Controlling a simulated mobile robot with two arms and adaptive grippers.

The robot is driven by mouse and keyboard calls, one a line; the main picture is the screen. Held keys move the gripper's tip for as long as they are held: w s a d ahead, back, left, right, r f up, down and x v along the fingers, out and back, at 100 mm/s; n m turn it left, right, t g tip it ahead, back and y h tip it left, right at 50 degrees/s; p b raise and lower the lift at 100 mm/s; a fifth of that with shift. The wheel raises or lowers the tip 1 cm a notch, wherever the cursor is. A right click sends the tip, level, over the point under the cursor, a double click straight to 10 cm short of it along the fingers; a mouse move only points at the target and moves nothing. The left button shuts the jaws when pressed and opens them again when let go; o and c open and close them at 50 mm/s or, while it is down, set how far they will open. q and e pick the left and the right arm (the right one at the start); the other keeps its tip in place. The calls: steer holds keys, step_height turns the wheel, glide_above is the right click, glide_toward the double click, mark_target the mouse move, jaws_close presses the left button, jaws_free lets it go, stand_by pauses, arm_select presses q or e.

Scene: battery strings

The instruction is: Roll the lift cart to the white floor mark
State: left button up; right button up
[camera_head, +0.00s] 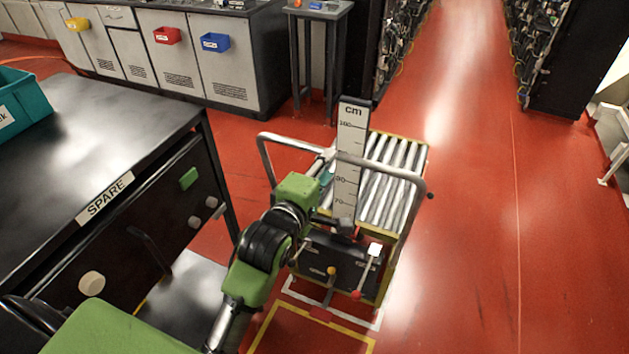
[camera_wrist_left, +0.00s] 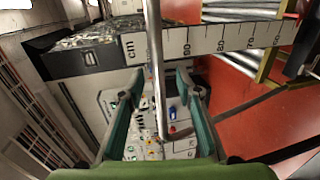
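The lift cart (camera_head: 348,262) has a bed of silver rollers, a tubular metal handle (camera_head: 420,192) and an upright white cm scale (camera_head: 350,150). White floor lines (camera_head: 372,322) show around the cart's near end; the rest of that mark is hidden. My left gripper (camera_head: 325,168) is at the left part of the handle, partly hidden by my green wrist. In the left wrist view, its two green fingers (camera_wrist_left: 160,108) stand wide apart, with the handle bar (camera_wrist_left: 155,60) between them and gaps on both sides. My right gripper is not in view.
A black bench (camera_head: 190,140) marked SPARE stands close on the left. A small grey table (camera_head: 318,12) and cabinets (camera_head: 215,60) stand behind. A yellow floor outline (camera_head: 350,335) lies nearest me. Red floor to the right (camera_head: 480,220) is clear.

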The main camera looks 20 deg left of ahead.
arm_select(q)
steer(key=s+r, duration=0.1)
steer(key=s, duration=0.7)
steer(key=shift+s+a+r, duration=0.15)
steer(key=shift+r, duration=0.25)
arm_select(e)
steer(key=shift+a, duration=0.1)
